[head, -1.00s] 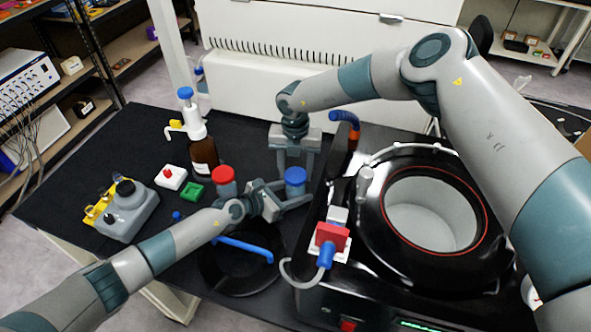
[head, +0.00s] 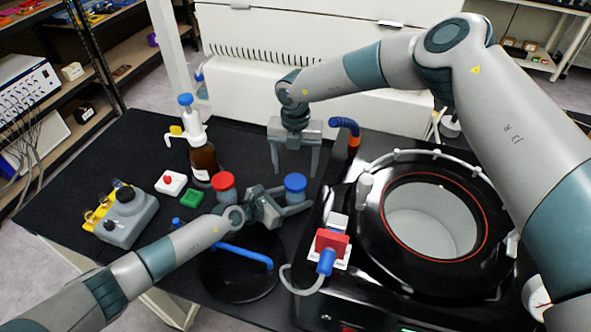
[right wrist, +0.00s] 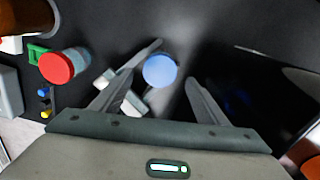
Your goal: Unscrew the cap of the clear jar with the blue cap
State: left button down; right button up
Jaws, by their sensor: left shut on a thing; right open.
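The clear jar with the blue cap (head: 296,183) stands upright on the black table, left of the freeze dryer. My left gripper (head: 290,203) is shut on the jar, its fingers around the body below the cap. The cap sits on the jar and also shows from above in the right wrist view (right wrist: 160,70). My right gripper (head: 296,172) is open and empty, pointing down just behind and above the jar. In the right wrist view the cap lies between and beyond its spread fingers (right wrist: 152,88); I see no contact.
A red-capped jar (head: 224,185) stands just left, near my left wrist. A brown bottle (head: 203,160) with a dispenser stands behind it. The black freeze dryer with its open chamber (head: 430,220) fills the right. A black lid with a blue handle (head: 240,255) lies in front.

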aim_at(295, 181)
jog(key=shift+c, duration=0.4)
jog(key=m, duration=0.2)
jog(key=r+m, duration=0.1)
jog(key=m, duration=0.6)
jog(key=shift+r, duration=0.35)
jog(key=m, duration=0.3)
jog(key=r+m, duration=0.1)
jog(key=m, duration=0.7)
jog(key=shift+r, duration=0.4)
jog(key=shift+f, duration=0.1)
jog(key=shift+f, duration=3.95)
jog(key=shift+c, duration=0.5)
